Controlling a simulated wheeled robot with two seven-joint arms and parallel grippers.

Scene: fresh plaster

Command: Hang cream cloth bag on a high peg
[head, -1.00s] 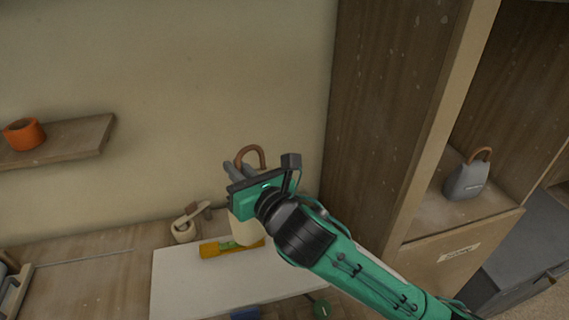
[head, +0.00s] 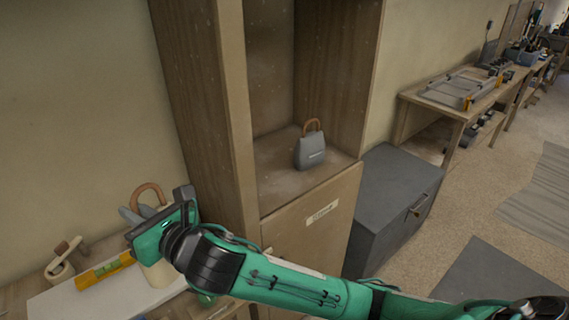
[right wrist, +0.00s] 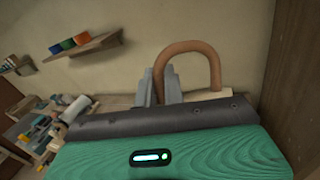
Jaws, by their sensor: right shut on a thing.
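The cream cloth bag (head: 157,273) hangs partly hidden behind my right gripper (head: 130,214) in the head view, at the lower left. Its brown looped handle (head: 149,190) stands up behind the gripper. In the right wrist view the handle (right wrist: 188,46) arches beside the grey fingers (right wrist: 160,87), with a strip of the cream bag (right wrist: 208,94) below it. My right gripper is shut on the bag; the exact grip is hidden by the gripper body. My left gripper is not in view. I see no peg in either current view.
A grey bag (head: 310,152) with a brown handle stands in an open wooden cabinet (head: 222,90) to the right. A dark grey drawer cabinet (head: 392,200) stands farther right.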

